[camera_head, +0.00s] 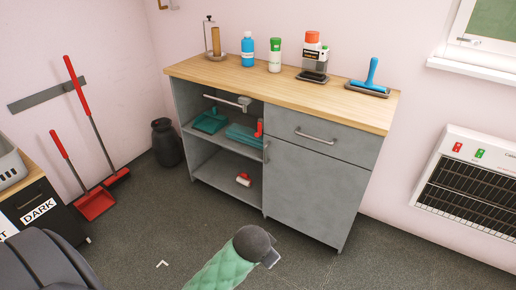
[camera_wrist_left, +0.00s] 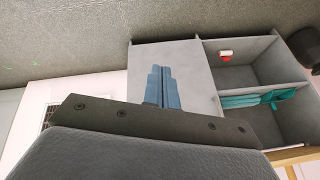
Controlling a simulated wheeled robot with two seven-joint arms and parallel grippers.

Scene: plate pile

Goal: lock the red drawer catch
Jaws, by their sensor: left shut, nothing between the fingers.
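A small upright red part (camera_head: 259,128) shows at the front of the open shelf bay, by the left edge of the closed door; I cannot tell whether it is the drawer catch. The grey drawer (camera_head: 318,133) under the worktop looks closed. My left gripper (camera_head: 271,258) is low in front of the cabinet, mostly hidden behind my dark wrist. In the left wrist view its blue fingers (camera_wrist_left: 162,90) are together and empty, in front of the grey door (camera_wrist_left: 195,68). No catch is clear in that view. My right gripper is not in view.
The wooden worktop (camera_head: 185,70) holds bottles, a dispenser and a blue squeegee (camera_head: 370,80). Teal cloths (camera_head: 243,134) and a red-and-white item (camera_head: 243,179) lie on the shelves. A heater (camera_head: 470,185) hangs at right. The floor before the cabinet is clear.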

